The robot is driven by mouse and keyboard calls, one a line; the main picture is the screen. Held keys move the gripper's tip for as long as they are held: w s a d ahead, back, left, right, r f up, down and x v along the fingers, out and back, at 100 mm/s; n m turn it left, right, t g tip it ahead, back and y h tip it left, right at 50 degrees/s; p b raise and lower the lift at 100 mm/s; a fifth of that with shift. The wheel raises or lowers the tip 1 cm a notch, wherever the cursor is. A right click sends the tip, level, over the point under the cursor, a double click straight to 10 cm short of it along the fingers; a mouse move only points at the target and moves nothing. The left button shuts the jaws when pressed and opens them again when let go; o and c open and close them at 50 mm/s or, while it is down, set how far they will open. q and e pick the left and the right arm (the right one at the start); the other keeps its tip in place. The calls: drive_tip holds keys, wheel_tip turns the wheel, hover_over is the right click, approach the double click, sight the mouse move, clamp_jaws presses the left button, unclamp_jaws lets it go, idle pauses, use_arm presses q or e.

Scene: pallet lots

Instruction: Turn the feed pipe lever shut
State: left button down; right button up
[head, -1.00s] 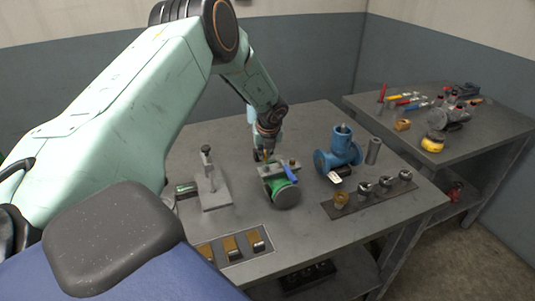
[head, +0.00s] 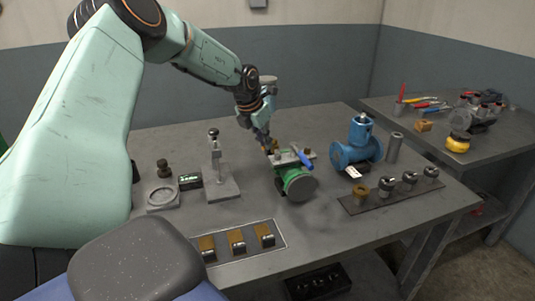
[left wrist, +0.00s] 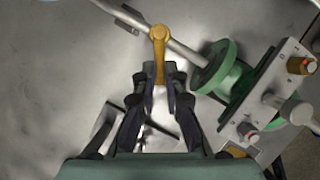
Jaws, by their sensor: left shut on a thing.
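A green valve body (head: 297,184) with round flanges lies on the grey bench, with a blue lever (head: 306,159) on its upper side. In the left wrist view, a thin metal pipe (left wrist: 186,51) runs to the green flange (left wrist: 222,65), and an orange lever (left wrist: 158,36) sits on this pipe. My left gripper (left wrist: 161,72) is shut on the lower end of the orange lever. In the head view my left gripper (head: 265,146) is just behind and left of the valve, and the lever is too small there to make out well. My right gripper is not in view.
A stand with an upright post (head: 216,165) is left of the valve. A blue valve (head: 358,146), a grey cylinder (head: 394,147) and a dark strip with several fittings (head: 352,207) are to the right. A tray with brown-topped blocks (head: 279,244) lies at the front.

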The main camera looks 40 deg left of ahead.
use_arm(q)
drive_tip(key=shift+w+a+m+h+b, duration=0.1)
drive_tip(key=shift+a+m+h+b, duration=0.3)
drive_tip(key=shift+m+b, duration=0.65)
drive_tip(key=shift+a+m+h+b, duration=0.4)
drive_tip(key=shift+m+b, duration=0.35)
drive_tip(key=shift+b, duration=0.55)
drive_tip(key=shift+a+r, duration=0.1)
drive_tip(key=c, duration=1.4)
unclamp_jaws()
drive_tip(key=v, duration=1.2)
drive_tip(key=shift+w, duration=0.1)
